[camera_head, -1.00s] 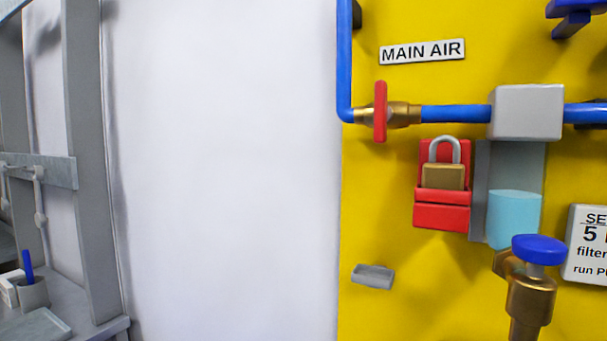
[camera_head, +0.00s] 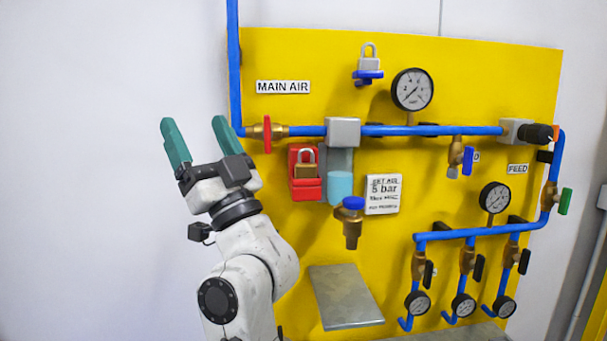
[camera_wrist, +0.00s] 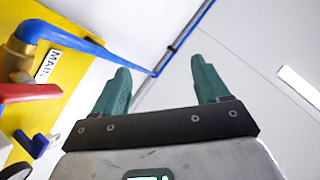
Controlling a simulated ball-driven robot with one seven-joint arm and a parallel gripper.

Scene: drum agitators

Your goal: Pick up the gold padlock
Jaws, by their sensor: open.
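The gold padlock (camera_head: 306,170) has a grey shackle and sits in a red holder (camera_head: 306,195) on the yellow panel, below the blue main air pipe. My gripper (camera_head: 196,136) is open and empty, with its teal fingers pointing up. In the head view it is to the left of the padlock, near the panel's left edge. In the wrist view my gripper (camera_wrist: 164,85) is open with nothing between its fingers. The gold padlock does not show in the wrist view.
A red-handled valve (camera_head: 267,133) is on the pipe between my gripper and the padlock. A light blue filter bowl (camera_head: 340,187) and a blue-knobbed brass regulator (camera_head: 350,215) are right of the holder. A grey shelf (camera_head: 345,298) juts out below.

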